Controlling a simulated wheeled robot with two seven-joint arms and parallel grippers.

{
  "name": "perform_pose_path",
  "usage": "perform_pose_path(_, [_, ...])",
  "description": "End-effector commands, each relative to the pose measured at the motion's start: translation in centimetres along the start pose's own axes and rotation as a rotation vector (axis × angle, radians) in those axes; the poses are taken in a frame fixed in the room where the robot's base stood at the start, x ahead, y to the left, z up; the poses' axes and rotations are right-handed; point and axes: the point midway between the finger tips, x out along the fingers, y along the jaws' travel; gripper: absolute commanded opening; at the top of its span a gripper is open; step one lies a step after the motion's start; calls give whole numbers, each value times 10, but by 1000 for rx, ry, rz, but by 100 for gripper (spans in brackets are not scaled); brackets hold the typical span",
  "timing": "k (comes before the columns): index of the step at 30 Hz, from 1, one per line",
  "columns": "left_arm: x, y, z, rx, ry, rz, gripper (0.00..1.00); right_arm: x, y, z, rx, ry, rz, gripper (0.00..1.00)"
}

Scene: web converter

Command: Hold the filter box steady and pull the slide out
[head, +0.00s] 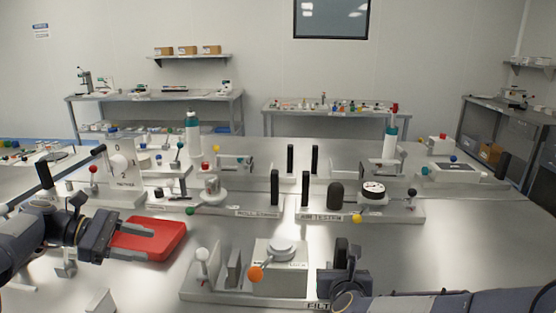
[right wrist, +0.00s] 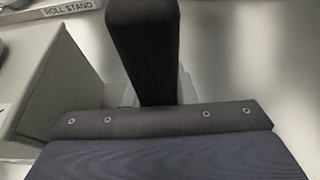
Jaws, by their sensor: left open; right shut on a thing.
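The filter box (head: 279,280) is a pale grey block with a round grey cap on top and an orange knob at its front. It stands on a pale base plate whose label is partly hidden by my right arm. My right gripper (head: 342,268) is at the box's right side, shut on an upright black handle (head: 341,250). That handle fills the upper middle of the right wrist view (right wrist: 145,45), with the box wall (right wrist: 45,95) to its left. Whether the slide has moved cannot be told. My left gripper (head: 150,244) is open and empty, left of the box over a red tray.
The red tray (head: 166,228) lies on the metal table at left. A white-knobbed lever (head: 203,256) and a grey upright plate (head: 234,268) stand left of the box. Behind are the roll stand and other stations with black posts. The right table area (head: 470,240) is clear.

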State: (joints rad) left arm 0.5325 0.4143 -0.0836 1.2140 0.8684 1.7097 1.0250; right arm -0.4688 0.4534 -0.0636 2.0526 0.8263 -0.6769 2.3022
Motion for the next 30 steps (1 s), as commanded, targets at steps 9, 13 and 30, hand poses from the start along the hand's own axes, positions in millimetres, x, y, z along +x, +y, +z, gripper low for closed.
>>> perform_pose_path(9, [0,0,-1,0,0,0,50,0,-2,-7,-4,23,-3,0])
perform_pose_path(13, [0,0,-1,0,0,0,50,-1,-2,-7,-4,21,-3,31])
perform_pose_path(30, [0,0,0,0,0,0,50,-17,1,1,0,6,3,49])
